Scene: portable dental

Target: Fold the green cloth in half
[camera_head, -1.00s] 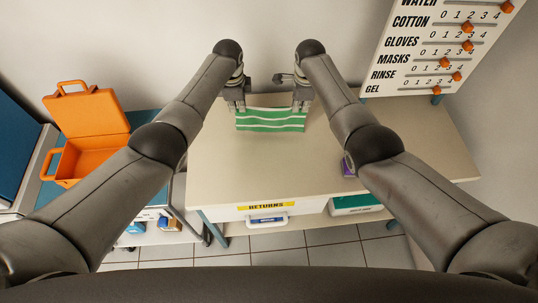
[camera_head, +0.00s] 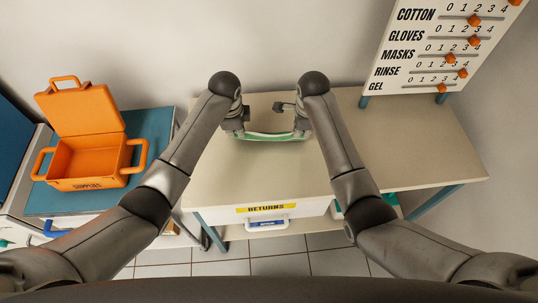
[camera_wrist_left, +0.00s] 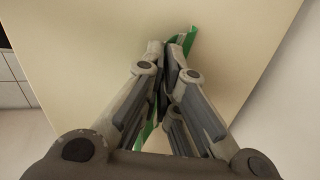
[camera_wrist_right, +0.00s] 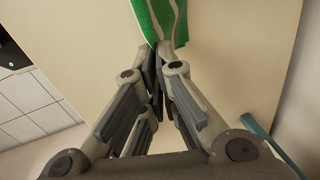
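The green cloth (camera_head: 272,137) with pale stripes shows as a narrow, slightly sagging band between my two grippers, at the back of the beige table. Most of its face is turned out of sight. My left gripper (camera_head: 238,132) is shut on its left end; in the left wrist view a green strip (camera_wrist_left: 191,41) comes out at the fingertips. My right gripper (camera_head: 301,132) is shut on its right end; the striped cloth (camera_wrist_right: 158,18) shows beyond those fingertips in the right wrist view. I cannot tell how much of the cloth touches the table.
The beige table top (camera_head: 265,182) is clear in front of the cloth. An open orange case (camera_head: 92,160) stands on the blue-topped cart at left. A supply board (camera_head: 440,45) stands at the back right. A drawer labelled RETURNS (camera_head: 262,209) is under the front edge.

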